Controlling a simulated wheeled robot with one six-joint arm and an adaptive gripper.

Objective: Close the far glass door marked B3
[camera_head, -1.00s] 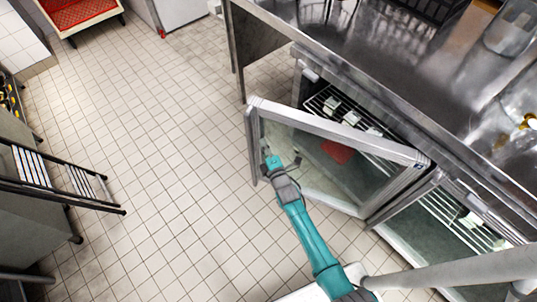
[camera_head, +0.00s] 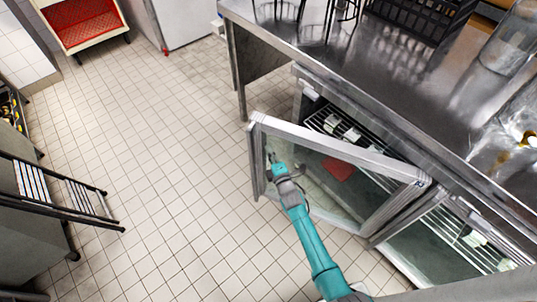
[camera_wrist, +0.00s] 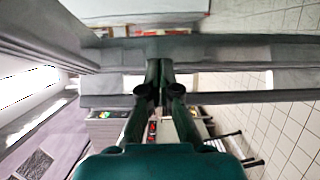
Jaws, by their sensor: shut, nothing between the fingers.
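The far glass door (camera_head: 330,142), silver-framed, stands open from the under-counter fridge, hinged at its right end. No B3 mark is legible; a small blue mark shows near its hinge-end corner. My gripper (camera_head: 272,158) is shut and empty, at the outer side of the door near its free left end. In the wrist view my gripper (camera_wrist: 159,70) has its fingertips together, overlapping the grey door frame (camera_wrist: 230,97). I cannot tell whether they touch it. The fridge opening behind the door shows a wire shelf (camera_head: 325,122) with pale items.
A second fridge compartment (camera_head: 440,235) with a wire shelf lies to the right. The steel counter (camera_head: 350,50) is above, with a leg (camera_head: 237,75) left of the door. A black rack (camera_head: 65,190) stands at the left. The tiled floor (camera_head: 170,170) between is clear.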

